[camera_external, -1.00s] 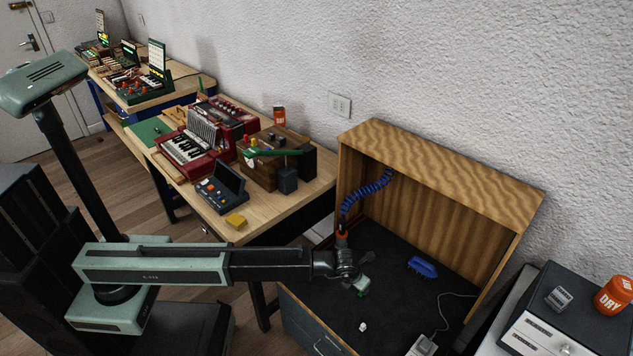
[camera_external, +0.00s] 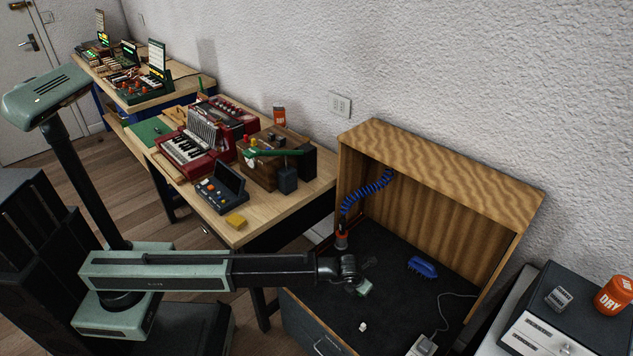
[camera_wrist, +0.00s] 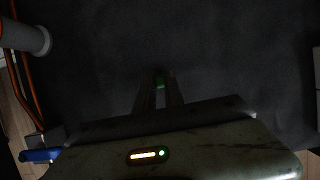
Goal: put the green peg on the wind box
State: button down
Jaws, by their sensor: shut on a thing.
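A small green peg (camera_wrist: 160,86) shows between my gripper's fingers in the wrist view. My gripper (camera_wrist: 159,82) is shut on it, over a dark surface. In the external view my gripper (camera_external: 364,289) is low over the dark floor of the wooden booth; the peg cannot be made out there. A brown wooden box (camera_external: 258,173) with knobs and a green bar on top stands on the bench, up and left of my gripper. It may be the wind box, but I cannot tell for sure.
The open wooden booth (camera_external: 440,175) has a blue coiled hose (camera_external: 368,188) with a grey-and-orange end. A blue brush-like object (camera_external: 422,267) and a small white piece (camera_external: 363,327) lie inside. A red accordion (camera_external: 190,145) and a dark console (camera_external: 220,190) crowd the bench.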

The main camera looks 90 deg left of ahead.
notch_tip(320, 180, up, 4)
jog(key=p, duration=0.3)
jog(key=shift+p, duration=0.35)
jog(key=s, duration=0.5)
jog(key=s+d, duration=0.1)
jog(key=s, duration=0.4)
jog(key=s+r+p, duration=0.1)
jog(key=s, duration=0.5)
jog(key=shift+d, duration=0.4)
